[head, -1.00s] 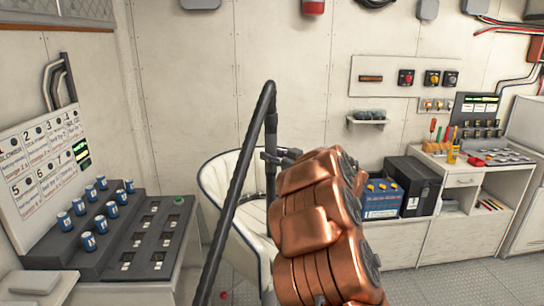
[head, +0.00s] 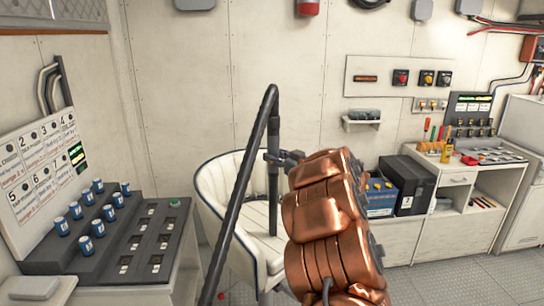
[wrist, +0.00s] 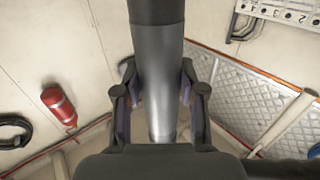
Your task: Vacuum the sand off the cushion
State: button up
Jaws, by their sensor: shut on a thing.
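The vacuum wand (head: 273,185) is a dark upright tube with a black hose (head: 236,195) arching from its top down to the lower left. My gripper (head: 272,157) is shut around the wand; in the wrist view its fingers (wrist: 160,105) sit on both sides of the grey tube (wrist: 160,65). The white padded chair with dark piping has a cushion seat (head: 252,232) behind my arm. The wand's lower end is over the seat, but I cannot tell whether it touches. My arm hides the seat's right part. No sand can be made out.
A console with blue-capped knobs (head: 92,220) stands at the left. A battery box (head: 381,192), a black case (head: 410,185) and a workbench (head: 455,205) with tools are at the right. A small red thing (head: 221,296) lies on the floor. Floor shows at lower right.

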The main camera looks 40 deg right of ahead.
jog(key=shift+d+r, duration=0.1)
jog(key=shift+d, duration=0.25)
jog(key=shift+p, duration=0.5)
dwell(0.4)
jog(key=shift+a, duration=0.1)
jog(key=w+a, duration=0.1)
jog(key=w, duration=0.1)
jog(key=w+a, duration=0.2)
jog(key=shift+w, duration=0.1)
dwell(1.3)
jog(key=shift+p, duration=0.3)
dwell(0.5)
